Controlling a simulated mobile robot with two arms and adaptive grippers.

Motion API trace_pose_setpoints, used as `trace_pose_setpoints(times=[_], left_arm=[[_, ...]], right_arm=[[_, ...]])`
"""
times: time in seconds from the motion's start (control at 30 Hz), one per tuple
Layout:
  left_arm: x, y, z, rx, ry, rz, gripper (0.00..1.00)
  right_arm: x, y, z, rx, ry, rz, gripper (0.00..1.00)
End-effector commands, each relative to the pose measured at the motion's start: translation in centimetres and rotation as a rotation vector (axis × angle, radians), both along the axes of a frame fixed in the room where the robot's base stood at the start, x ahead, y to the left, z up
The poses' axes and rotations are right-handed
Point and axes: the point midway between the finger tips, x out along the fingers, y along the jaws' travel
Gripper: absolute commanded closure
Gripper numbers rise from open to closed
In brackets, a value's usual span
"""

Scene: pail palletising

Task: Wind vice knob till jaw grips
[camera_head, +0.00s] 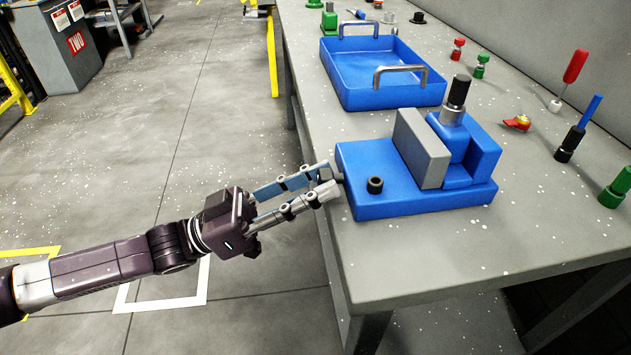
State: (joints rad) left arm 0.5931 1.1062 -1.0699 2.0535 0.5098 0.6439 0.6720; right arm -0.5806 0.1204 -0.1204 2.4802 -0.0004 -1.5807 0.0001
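The blue vice (362,160) stands on the grey workbench, near its left edge. A grey upright jaw plate (424,150) stands on it, beside a blue block (471,148). A cylinder with a black top (457,92) stands upright at that block. My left gripper (330,178) is at the left end of the vice, with its fingertips apart. A small dark part (340,178), perhaps the vice knob, shows at the fingertips. It is mostly hidden, and I cannot tell whether the fingers press on it. My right gripper is not in view.
A blue tray (390,95) with two metal handles stands behind the vice. A red-handled screwdriver (575,66), a blue-handled tool (577,130) and small red and green items are on the right. The workbench (430,265) is bare in front of the vice.

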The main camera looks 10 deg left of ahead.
Motion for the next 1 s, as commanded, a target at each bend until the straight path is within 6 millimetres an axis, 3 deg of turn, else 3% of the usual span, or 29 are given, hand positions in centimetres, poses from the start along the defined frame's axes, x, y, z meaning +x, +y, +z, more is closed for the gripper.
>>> trace_pose_setpoints(times=[0.03, 0.2, 0.77, 0.8, 0.87, 1.0], left_arm=[[0.00, 0.02, -0.02, 0.000, 0.000, 0.000, 0.80], [0.00, 0.02, -0.03, 0.000, 0.000, 0.000, 0.99], [0.08, 0.05, -0.05, 0.038, -0.118, 0.001, 0.99], [0.08, 0.05, -0.05, 0.038, -0.118, 0.001, 0.74], [0.08, 0.06, -0.06, 0.038, -0.118, 0.001, 0.67], [0.08, 0.06, -0.06, 0.039, -0.118, 0.000, 0.67]], right_arm=[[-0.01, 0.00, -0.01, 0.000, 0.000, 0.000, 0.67], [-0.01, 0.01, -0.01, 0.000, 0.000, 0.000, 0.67], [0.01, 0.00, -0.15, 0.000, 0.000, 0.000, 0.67], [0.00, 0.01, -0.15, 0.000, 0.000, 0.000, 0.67], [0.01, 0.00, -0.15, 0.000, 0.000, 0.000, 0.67], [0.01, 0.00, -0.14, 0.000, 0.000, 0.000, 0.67]])
